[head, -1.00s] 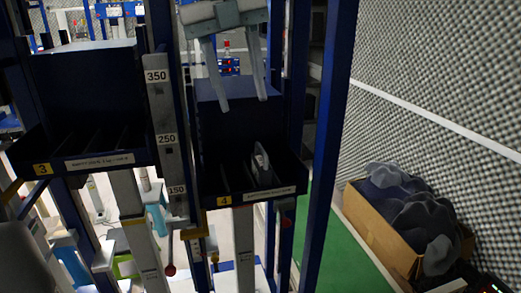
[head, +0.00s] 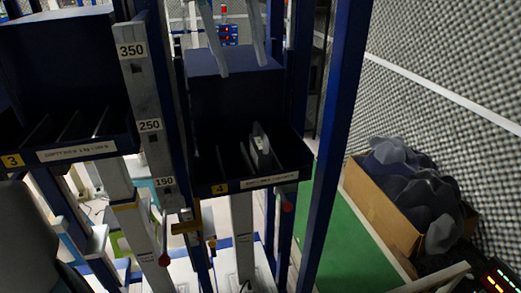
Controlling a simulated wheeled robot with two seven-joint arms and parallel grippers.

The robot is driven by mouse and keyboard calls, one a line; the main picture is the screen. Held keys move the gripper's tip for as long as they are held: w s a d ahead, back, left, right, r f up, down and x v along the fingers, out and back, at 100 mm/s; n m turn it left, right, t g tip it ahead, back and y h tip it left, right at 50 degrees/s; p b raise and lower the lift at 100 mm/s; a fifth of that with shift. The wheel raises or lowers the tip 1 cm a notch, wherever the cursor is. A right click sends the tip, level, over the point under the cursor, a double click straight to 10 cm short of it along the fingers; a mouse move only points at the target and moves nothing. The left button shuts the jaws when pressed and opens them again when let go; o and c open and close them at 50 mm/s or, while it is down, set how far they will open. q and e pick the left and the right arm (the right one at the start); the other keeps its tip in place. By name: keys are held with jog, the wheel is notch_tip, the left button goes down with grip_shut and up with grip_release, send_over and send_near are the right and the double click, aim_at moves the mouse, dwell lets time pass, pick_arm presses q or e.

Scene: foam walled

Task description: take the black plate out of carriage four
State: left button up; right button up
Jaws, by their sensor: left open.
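Carriage four (head: 219,187) is a dark blue open bin with a yellow "4" label on its front lip. Dark thin dividers or plates stand on edge inside it. One upright piece (head: 260,142) has a pale grey top end with a dark opening. The inside is too dark to tell which piece is the black plate. My left gripper (head: 243,70) comes in at the top of the head view, with two grey fingers spread apart and pointing down. Its fingertips overlap the bin's raised back part in the picture, with nothing between them. My right gripper is out of view.
A blue upright (head: 335,140) stands to the right. A cardboard box (head: 385,212) of dark foam sits by the foam wall. Green floor (head: 335,240) lies between.

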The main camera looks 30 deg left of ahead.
pick_arm(q)
jog(key=p, duration=0.4)
send_near(260, 143)
jog(key=shift+d+f, duration=0.2)
jog(key=shift+f, duration=0.35)
jog(key=shift+d+f, duration=0.15)
jog(key=shift+f, duration=0.35)
jog(key=shift+w+f+p, duration=0.1)
jog(key=shift+f+p, duration=0.3)
jog(key=shift+p, duration=0.3)
jog(key=shift+w+f+p, duration=0.15)
jog(key=shift+f+p, duration=0.65)
jog(key=shift+w+d+f+p, duration=0.1)
jog(key=shift+f+p, duration=0.1)
jog(key=shift+f, duration=0.5)
jog(key=shift+w+f+p, duration=0.15)
jog(key=shift+f+p, duration=0.05)
jog(key=shift+f, duration=0.45)
jog(key=shift+c, duration=0.6)
